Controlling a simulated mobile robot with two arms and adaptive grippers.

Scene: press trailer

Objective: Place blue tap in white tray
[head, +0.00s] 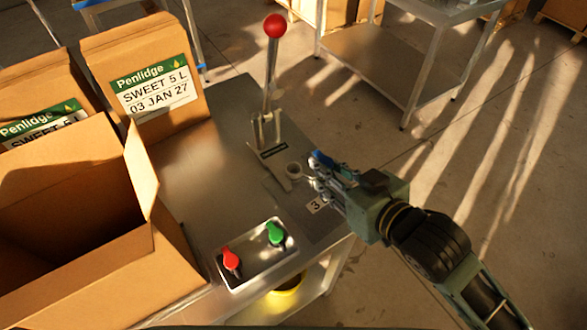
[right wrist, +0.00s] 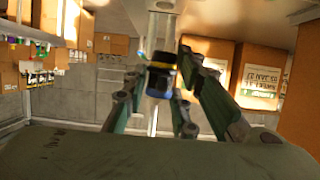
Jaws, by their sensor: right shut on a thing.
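The white tray (head: 262,264) lies on the near part of the metal table. A red tap (head: 231,260) is at its left and a green tap (head: 275,234) at its upper right. My right gripper (head: 320,174) is shut on the blue tap (head: 323,158), beyond and right of the tray, by the table's right edge. In the right wrist view the blue tap (right wrist: 160,76) shows between the fingers, with a dark body and a yellowish band. The fingers partly hide it in the head view. My left gripper is not in view.
A press lever with a red knob (head: 275,26) stands at the table's back. A small ring-shaped piece (head: 294,170) and a label with a 3 (head: 317,205) lie near my right gripper. An open carton (head: 60,215) and labelled cartons (head: 150,80) fill the left.

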